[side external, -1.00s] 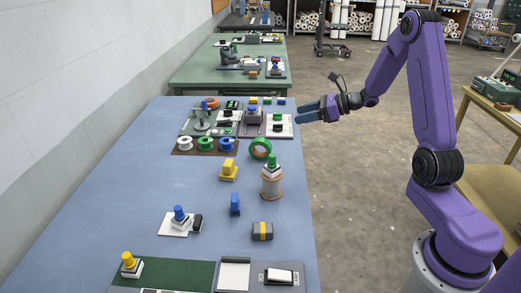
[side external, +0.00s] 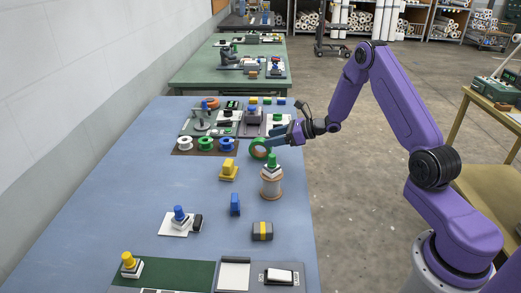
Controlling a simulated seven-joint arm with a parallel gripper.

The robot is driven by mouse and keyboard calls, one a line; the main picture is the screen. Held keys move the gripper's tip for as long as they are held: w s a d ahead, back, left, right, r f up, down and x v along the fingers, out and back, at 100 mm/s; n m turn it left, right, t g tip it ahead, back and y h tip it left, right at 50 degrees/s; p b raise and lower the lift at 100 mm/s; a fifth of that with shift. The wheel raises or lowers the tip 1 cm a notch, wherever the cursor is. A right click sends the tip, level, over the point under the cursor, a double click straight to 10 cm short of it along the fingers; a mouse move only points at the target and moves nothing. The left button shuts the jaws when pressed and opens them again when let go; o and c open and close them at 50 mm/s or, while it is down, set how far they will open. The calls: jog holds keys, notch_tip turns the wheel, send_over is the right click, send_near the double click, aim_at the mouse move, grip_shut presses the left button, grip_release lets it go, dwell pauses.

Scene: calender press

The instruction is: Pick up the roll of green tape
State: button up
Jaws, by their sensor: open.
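My gripper (side external: 276,138) is open and comes in from the right.
A wooden spool with a green-topped stamp (side external: 271,178) stands just in front of the roll. Small white, green and blue spools (side external: 205,143) sit to its left. A yellow block (side external: 228,171) is front left. Panels with devices (side external: 252,121) lie behind. The table's middle left is clear.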

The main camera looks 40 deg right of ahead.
aim_at(256, 143)
jog(key=shift+x, duration=3.65)
jog(key=shift+s+f, duration=0.15)
jog(key=c, duration=1.1)
